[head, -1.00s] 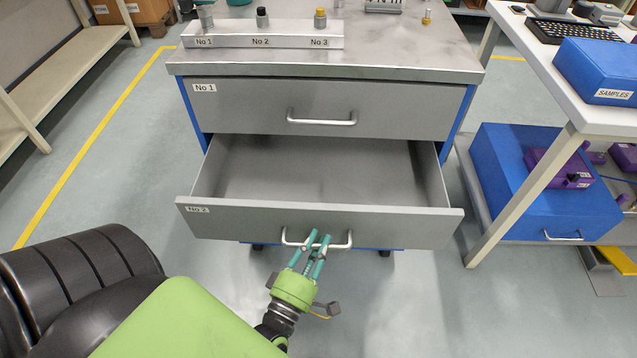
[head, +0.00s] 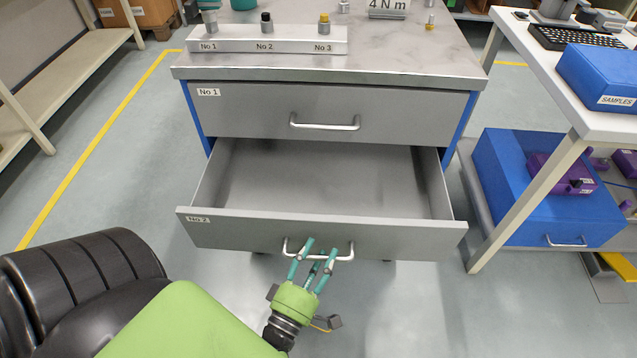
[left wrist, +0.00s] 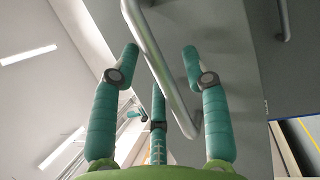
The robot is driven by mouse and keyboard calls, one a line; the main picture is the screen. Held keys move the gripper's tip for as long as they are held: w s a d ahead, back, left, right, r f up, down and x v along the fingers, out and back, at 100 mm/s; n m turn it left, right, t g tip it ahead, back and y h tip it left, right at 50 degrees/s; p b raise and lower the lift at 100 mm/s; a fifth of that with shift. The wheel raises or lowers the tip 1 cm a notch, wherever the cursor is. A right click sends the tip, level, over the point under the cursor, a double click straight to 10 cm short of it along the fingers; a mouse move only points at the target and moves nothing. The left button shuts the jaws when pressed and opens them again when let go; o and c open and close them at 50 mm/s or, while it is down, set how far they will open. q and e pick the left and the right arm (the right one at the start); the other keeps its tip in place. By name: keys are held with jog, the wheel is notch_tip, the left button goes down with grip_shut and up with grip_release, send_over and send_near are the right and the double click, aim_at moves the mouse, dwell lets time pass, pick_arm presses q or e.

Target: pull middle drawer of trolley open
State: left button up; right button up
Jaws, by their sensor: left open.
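The grey trolley (head: 320,66) stands straight ahead. Its middle drawer (head: 390,236), labelled No 2, is pulled well out, and its empty inside shows. The drawer's metal handle (head: 346,257) is on its front. My left gripper (head: 319,250) is open at the handle, its teal fingers spread around the bar without visibly closing on it. In the left wrist view the handle (left wrist: 158,62) runs between the fingers (left wrist: 155,85); I cannot tell whether any finger touches it. My right gripper is not in view.
The top drawer (head: 240,108), labelled No 1, is shut. A holder (head: 290,46) with small parts stands on the trolley top. At right is a white table (head: 560,95) with a blue SAMPLES box (head: 600,75), above a blue bin (head: 510,190). Floor is clear at front right.

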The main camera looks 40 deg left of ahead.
pick_arm(q)
jog(key=v, duration=1.2)
jog(key=w+d+f+m+g+h, duration=0.25)
jog(key=f+m+g, duration=0.25)
jog(key=f+m, duration=0.5)
jog(key=w+d+f+m+g+h, duration=0.1)
jog(key=w+f+m+g+h, duration=0.35)
jog(key=f, duration=0.85)
jog(key=s+a+f+m+g+y, duration=0.4)
jog(key=s+a+f+m+g, duration=0.15)
jog(key=f+m, duration=0.2)
jog(key=s+r+g+p, duration=0.2)
jog(key=s+r+p, duration=0.3)
jog(key=s+p, duration=0.3)
jog(key=s+r+g+p, duration=0.1)
jog(key=s+r+p, duration=0.3)
jog(key=s+p, duration=0.4)
jog(key=shift+s+a+r+n+g+p, duration=0.3)
jog(key=shift+s+a+r+g+p, duration=0.1)
jog(key=shift+p, duration=0.35)
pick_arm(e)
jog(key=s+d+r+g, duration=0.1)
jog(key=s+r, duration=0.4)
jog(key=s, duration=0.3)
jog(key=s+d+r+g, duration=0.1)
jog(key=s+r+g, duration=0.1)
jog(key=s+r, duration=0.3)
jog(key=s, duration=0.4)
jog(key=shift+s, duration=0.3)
